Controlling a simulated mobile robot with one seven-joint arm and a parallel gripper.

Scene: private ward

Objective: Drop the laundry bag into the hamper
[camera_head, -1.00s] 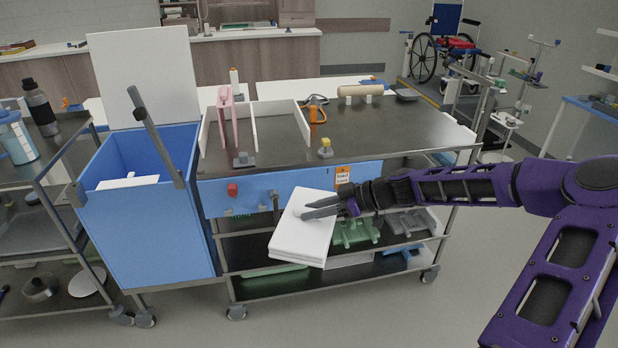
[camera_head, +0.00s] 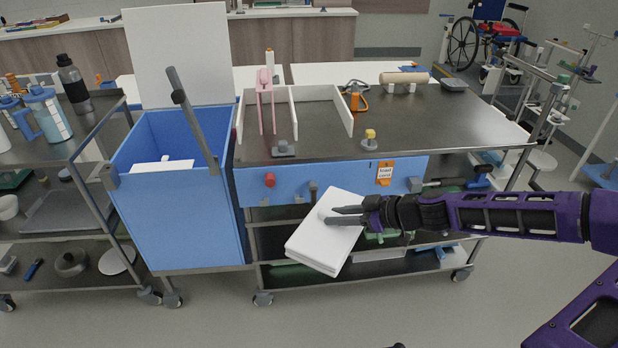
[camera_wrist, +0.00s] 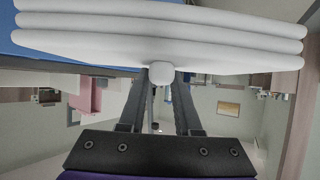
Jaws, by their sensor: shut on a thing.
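The white laundry bag (camera_head: 322,243) looks like a flat, layered block and hangs tilted from my gripper (camera_head: 345,215). My gripper is shut on a small white knob on the bag; the knob shows between the fingers in the wrist view, where the bag (camera_wrist: 160,30) fills the top. The blue hamper (camera_head: 178,225) stands to the left of the bag, with its white lid (camera_head: 178,55) raised upright behind it. Something white lies inside the hamper near its left wall. The bag is outside the hamper, in front of the cart and lower than the hamper's rim.
A cart (camera_head: 440,125) with a dark top stands right of the hamper, holding dividers and small items. A grey bar (camera_head: 192,120) slants up at the hamper's right front. Another cart (camera_head: 95,150) with bottles stands at left. The floor in front is clear.

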